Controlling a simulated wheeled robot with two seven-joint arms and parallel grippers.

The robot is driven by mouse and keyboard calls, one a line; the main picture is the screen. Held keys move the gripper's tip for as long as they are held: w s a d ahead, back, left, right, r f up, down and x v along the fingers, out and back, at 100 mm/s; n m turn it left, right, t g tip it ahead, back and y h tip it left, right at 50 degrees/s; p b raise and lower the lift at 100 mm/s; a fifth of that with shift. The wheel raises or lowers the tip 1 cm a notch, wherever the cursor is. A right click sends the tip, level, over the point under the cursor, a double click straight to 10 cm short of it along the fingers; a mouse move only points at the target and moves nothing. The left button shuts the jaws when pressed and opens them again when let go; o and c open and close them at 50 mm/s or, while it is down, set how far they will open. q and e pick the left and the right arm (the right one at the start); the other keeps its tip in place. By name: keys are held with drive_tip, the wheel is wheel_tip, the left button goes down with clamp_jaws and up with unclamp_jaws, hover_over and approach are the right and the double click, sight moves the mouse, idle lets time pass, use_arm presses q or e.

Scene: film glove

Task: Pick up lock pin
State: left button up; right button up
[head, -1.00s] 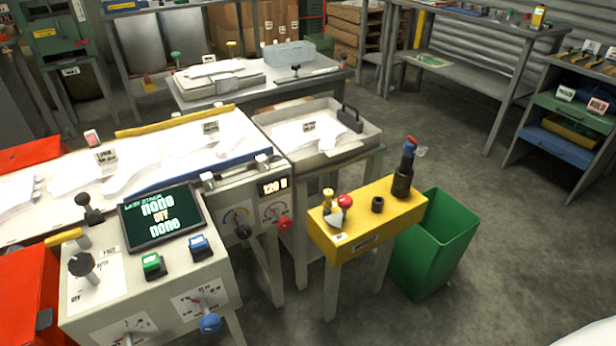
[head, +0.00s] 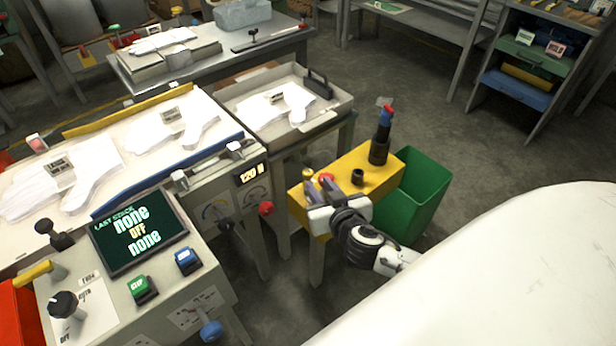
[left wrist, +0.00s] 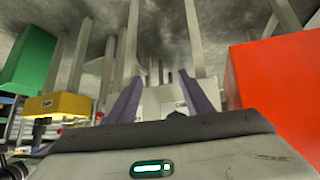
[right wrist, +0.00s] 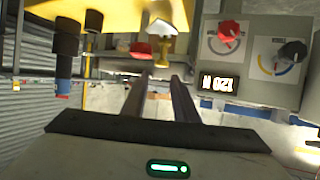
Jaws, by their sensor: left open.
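A small yellow-knobbed piece (head: 308,174), which looks like the lock pin, stands at the near left end of the yellow stand (head: 352,166). In the right wrist view its yellow knob (right wrist: 160,58) shows just beyond the fingertips, close to a red knob (right wrist: 141,49). My right gripper (head: 323,186) is at that end of the stand, beside the piece. Its fingers (right wrist: 158,78) are apart, with nothing seen held between them. Whether they touch the piece cannot be told. My left gripper (left wrist: 163,82) is open and empty, low before the equipment, and outside the head view.
A short black cylinder (head: 357,177) and a tall dark bottle-like tool (head: 380,145) stand on the yellow stand. A green bin (head: 425,185) is right of it. The control console (head: 205,285) with its screen is at left. A tray table (head: 330,118) stands behind.

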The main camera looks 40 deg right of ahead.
sight(309, 173)
drive_tip(key=x, duration=0.8)
drive_tip(key=shift+a+f, duration=0.1)
drive_tip(key=shift+f, duration=0.05)
drive_tip(key=c, duration=0.7)
